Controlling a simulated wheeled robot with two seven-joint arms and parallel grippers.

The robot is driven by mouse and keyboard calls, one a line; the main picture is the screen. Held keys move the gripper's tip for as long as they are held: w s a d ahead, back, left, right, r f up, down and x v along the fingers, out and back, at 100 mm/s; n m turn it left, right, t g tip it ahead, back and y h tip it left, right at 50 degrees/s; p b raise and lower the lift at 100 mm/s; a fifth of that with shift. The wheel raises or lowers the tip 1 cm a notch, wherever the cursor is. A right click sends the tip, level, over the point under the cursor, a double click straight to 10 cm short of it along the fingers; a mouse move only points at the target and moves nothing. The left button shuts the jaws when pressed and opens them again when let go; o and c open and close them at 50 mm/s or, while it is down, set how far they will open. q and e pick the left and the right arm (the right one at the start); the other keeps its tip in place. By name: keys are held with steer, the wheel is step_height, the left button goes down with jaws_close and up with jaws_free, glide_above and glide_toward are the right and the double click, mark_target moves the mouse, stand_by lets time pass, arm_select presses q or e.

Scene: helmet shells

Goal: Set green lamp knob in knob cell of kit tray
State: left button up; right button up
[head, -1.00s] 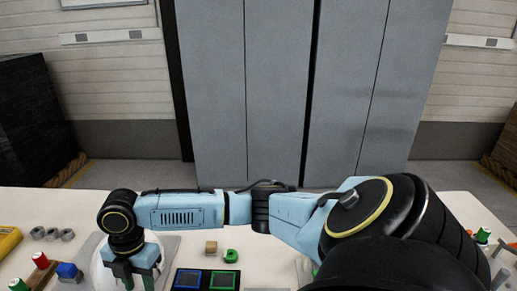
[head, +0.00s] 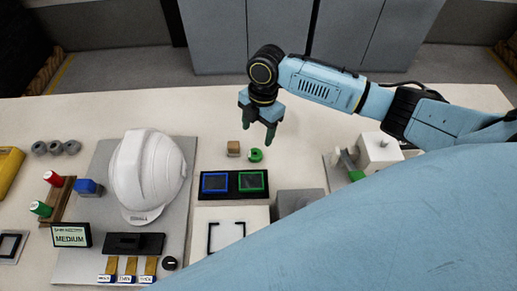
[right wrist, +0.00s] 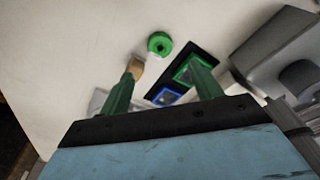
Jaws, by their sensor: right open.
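The green lamp knob (head: 256,155), a small round green piece with a darker centre, lies on the pale table beside a small tan block (head: 234,148). A black tray (head: 234,195) with a blue-framed cell and a green-framed cell lies just in front of them; I take it for the kit tray. My right gripper (head: 258,129) is open and empty, above and slightly behind the knob. In the right wrist view the knob (right wrist: 159,44) shows beyond the open green fingers (right wrist: 162,78), with the tray (right wrist: 207,61) partly hidden by a finger. My left gripper is out of view.
A white helmet shell (head: 150,172) stands on a grey mat (head: 105,160) at left. Red and green cylinders, a blue piece and grey rings lie further left. A grey box (head: 297,202) and white block (head: 379,151) stand right. My arm covers the lower right.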

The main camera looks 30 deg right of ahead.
mark_target(256, 156)
step_height(256, 156, down, 3)
steer(key=shift+s+a+r, duration=0.1)
steer(key=shift+s+a, duration=0.05)
steer(key=shift+f, duration=0.6)
steer(key=f, duration=0.5)
steer(key=shift+a+b, duration=0.3)
steer(key=shift+a, duration=0.05)
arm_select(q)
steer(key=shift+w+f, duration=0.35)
arm_select(e)
steer(key=shift+c, duration=0.4)
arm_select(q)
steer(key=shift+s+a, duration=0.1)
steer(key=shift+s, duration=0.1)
arm_select(e)
steer(key=c, duration=1)
steer(key=shift+r, duration=0.15)
steer(key=shift+c, duration=0.2)
